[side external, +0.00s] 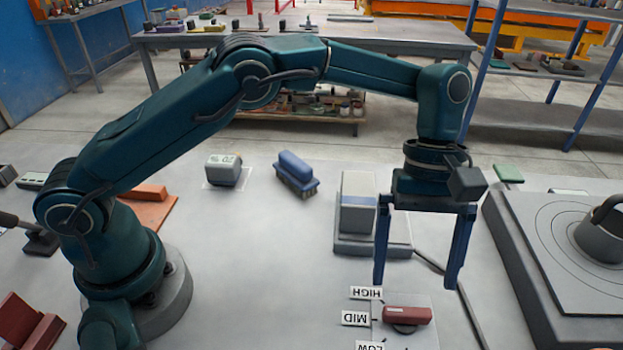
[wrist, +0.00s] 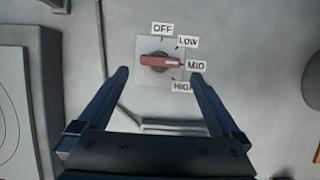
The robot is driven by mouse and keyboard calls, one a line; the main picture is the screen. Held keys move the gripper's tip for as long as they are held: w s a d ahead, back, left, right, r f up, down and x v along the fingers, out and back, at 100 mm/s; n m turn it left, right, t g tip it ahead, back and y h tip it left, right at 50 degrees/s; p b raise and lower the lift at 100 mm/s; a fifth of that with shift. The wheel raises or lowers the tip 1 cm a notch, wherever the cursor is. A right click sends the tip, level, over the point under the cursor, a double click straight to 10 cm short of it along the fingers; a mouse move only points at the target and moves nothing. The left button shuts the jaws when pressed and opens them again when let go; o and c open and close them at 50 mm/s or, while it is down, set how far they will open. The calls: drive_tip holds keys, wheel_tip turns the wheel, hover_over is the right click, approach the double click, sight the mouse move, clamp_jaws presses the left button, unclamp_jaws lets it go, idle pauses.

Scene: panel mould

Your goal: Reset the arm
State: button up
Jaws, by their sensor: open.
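My gripper (side external: 420,280) is open and empty, its two blue fingers pointing down above the table. In the wrist view my gripper (wrist: 163,78) has its fingertips either side of the lower part of the switch plate, apart from the knob in the picture. The red knob (side external: 406,315) sits on a grey plate below my gripper. In the wrist view the red knob (wrist: 160,62) lies crosswise, its pale-marked end toward the MID label (wrist: 196,65). The labels OFF, LOW and HIGH stand around it.
A grey box device (side external: 357,215) stands behind my gripper. A hotplate-like block (side external: 530,240) with a pot (side external: 602,235) is at right. A blue brush (side external: 296,175) and a grey block (side external: 224,170) lie farther back. Bare table lies left of the switch.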

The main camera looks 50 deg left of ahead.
drive_tip(key=s+a+r+t, duration=0.1)
drive_tip(key=a+r+t, duration=0.2)
drive_tip(key=a+r, duration=0.35)
drive_tip(key=s+a+r+t, duration=0.15)
drive_tip(key=a+r, duration=0.25)
drive_tip(key=r, duration=0.5)
drive_tip(key=s+a+f+m+t+y, duration=0.3)
drive_tip(key=s+a+f+m, duration=0.3)
drive_tip(key=s+a+m, duration=0.3)
drive_tip(key=shift+s+a+f+t, duration=0.3)
drive_tip(key=shift+s+a+t, duration=0.25)
drive_tip(key=shift+s, duration=0.4)
